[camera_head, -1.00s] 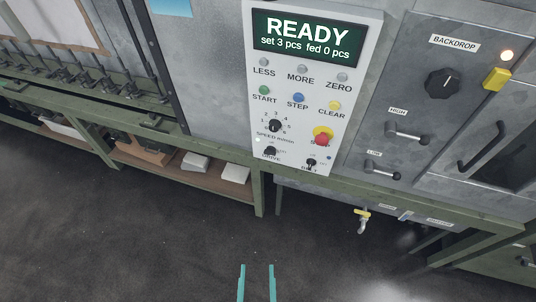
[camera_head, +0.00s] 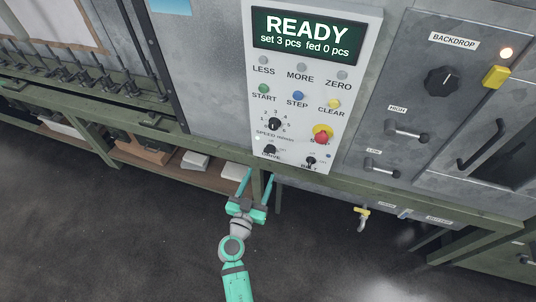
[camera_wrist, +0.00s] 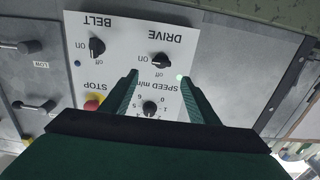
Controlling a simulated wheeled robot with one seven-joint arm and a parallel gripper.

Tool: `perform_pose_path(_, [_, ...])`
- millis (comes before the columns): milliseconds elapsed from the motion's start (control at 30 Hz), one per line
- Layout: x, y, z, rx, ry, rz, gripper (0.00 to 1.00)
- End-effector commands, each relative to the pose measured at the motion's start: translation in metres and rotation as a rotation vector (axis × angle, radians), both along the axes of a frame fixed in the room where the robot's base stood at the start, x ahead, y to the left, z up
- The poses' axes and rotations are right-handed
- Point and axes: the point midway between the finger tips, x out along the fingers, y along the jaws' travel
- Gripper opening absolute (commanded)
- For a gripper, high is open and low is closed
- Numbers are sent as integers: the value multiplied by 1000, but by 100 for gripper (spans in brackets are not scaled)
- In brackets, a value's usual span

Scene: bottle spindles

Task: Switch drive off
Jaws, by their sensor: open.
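The drive knob (camera_head: 269,149) is a small black rotary switch at the lower left of the white control panel (camera_head: 347,100). In the wrist view the panel is upside down and the drive knob (camera_wrist: 160,60) shows between "on" and "off" marks, with a lit green lamp (camera_wrist: 181,77) near it. My gripper (camera_head: 257,176) is open and empty, just below the panel's lower edge. In the wrist view its two teal fingers (camera_wrist: 161,75) stand apart, with the drive knob just beyond and between their tips. The fingers do not visibly touch the knob.
The belt knob (camera_head: 311,162) and red stop button (camera_head: 321,136) sit to the right of the drive knob, the speed knob (camera_head: 274,124) above it. A green bench rail (camera_head: 400,189) runs below the panel. The floor in front is clear.

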Motion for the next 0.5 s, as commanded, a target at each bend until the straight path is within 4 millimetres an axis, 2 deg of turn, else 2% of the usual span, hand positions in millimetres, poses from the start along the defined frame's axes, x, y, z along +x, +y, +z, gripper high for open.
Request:
perform_pose_path(233, [22, 1, 4, -2, -10, 8, 55])
perform_pose_path(500, [68, -18, 3, -2, -9, 1, 55])
